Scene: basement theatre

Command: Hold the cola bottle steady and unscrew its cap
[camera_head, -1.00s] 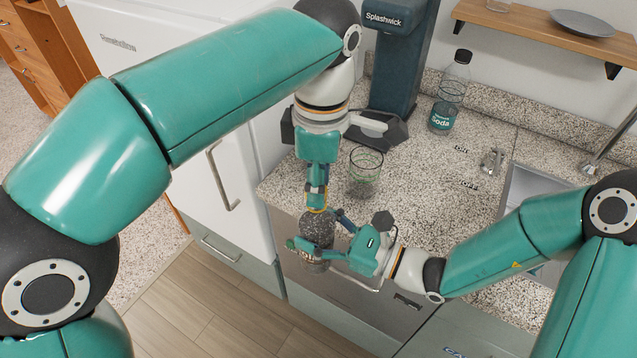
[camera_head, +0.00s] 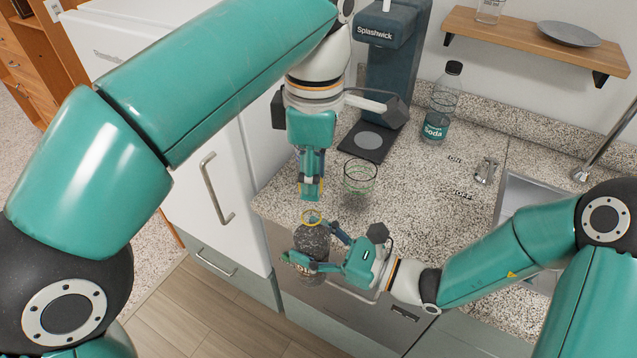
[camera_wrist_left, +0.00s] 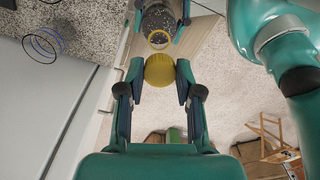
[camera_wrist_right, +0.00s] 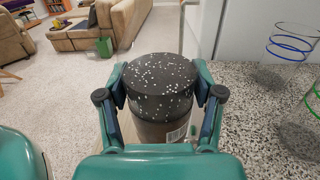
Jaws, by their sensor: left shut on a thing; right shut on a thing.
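The cola bottle (camera_head: 312,240) is dark and speckled, with a yellow ring around its clear neck. It is upright in front of the counter edge. My right gripper (camera_head: 310,262) is shut around its body; the right wrist view shows the fingers on both sides of the dark bottle (camera_wrist_right: 160,88). My left gripper (camera_head: 312,190) is above the neck, with a visible gap between them. In the left wrist view, its fingers are shut on a round yellow cap (camera_wrist_left: 160,70). The ringed neck of the bottle (camera_wrist_left: 159,38) shows beyond the cap, apart from it.
A clear glass with green rings (camera_head: 360,177) stands on the speckled counter (camera_head: 420,195) close to my left gripper. A dark Splashwick machine (camera_head: 385,75) and a soda bottle (camera_head: 440,103) stand behind. A sink (camera_head: 515,195) is at right, a white fridge (camera_head: 215,190) at left.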

